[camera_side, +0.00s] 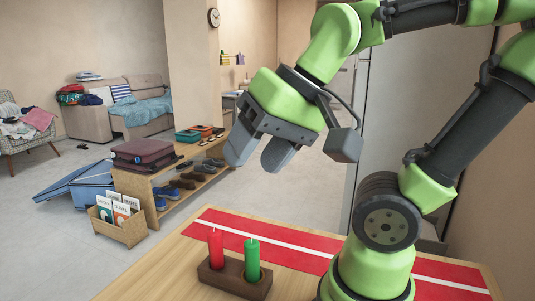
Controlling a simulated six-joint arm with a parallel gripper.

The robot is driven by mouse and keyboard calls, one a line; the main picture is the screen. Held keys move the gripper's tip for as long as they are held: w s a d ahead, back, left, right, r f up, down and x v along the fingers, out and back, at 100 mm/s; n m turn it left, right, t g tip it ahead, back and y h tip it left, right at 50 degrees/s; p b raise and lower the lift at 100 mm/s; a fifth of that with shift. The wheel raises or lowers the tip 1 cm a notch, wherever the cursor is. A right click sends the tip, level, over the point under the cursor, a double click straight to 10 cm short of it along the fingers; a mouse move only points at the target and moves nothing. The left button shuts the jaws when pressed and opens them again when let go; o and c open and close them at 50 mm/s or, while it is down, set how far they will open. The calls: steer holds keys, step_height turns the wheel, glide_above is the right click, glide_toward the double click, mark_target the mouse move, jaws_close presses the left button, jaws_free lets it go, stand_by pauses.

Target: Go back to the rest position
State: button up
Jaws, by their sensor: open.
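My gripper (260,155) is in the upper middle of the side view, raised well above the wooden table (180,262). Its two grey fingers are spread apart and point down and to the left. Nothing shows between them. My green and black arm is folded over the right side of the view.
A wooden holder (233,283) with a red candle (215,248) and a green candle (252,260) stands at the table's front, below my gripper. A red runner with a white stripe (290,238) lies across the table. Beyond are a shoe bench (190,185), suitcase (143,152) and sofa (140,105).

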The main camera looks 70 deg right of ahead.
steer(key=n, duration=0.1)
steer(key=s+n, duration=0.1)
steer(key=shift+s+a+n+t, duration=0.25)
steer(key=shift+s+n+t, duration=0.05)
steer(key=shift+t, duration=0.1)
